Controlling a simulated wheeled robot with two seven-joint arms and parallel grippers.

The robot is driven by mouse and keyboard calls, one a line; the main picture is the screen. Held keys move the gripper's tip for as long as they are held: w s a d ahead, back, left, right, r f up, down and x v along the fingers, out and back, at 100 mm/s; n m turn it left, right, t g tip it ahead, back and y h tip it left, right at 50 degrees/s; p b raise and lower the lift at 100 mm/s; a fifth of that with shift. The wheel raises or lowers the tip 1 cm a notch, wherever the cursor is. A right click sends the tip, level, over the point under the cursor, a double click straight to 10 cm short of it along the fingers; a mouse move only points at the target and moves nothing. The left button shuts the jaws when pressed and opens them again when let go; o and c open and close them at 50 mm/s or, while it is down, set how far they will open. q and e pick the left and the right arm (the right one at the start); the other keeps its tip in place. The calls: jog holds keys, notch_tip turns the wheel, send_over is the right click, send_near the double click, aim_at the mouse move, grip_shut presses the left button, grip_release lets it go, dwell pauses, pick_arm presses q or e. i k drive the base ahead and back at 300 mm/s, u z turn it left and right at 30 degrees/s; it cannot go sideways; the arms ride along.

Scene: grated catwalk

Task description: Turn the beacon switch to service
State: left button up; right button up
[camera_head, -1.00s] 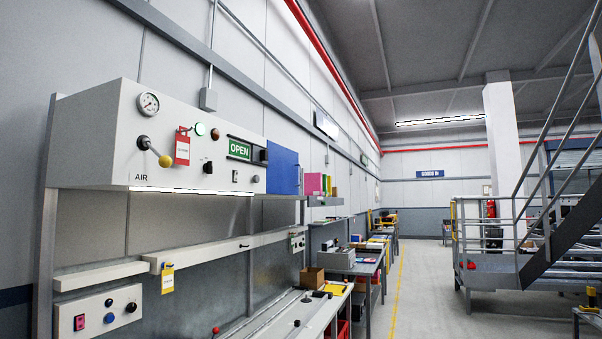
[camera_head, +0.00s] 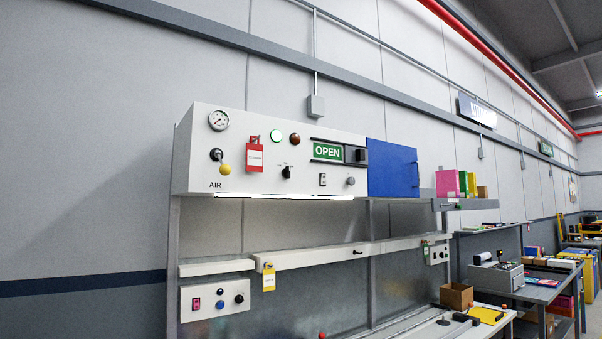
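A white overhead panel (camera_head: 270,130) hangs above a workbench on the left. Neither gripper shows.
A lower control box (camera_head: 214,299) has red, blue and black controls. A yellow tag (camera_head: 269,279) hangs from the rail. A blue door panel (camera_head: 392,168) adjoins the overhead panel. A cardboard box (camera_head: 456,295) sits on the bench. More benches stand at right.

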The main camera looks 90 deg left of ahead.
aim_at(285, 172)
jog(key=u, duration=0.8)
jog(key=i, duration=0.85)
jog(key=u, duration=1.15)
jog(key=i, duration=0.2)
jog(key=u, duration=0.2)
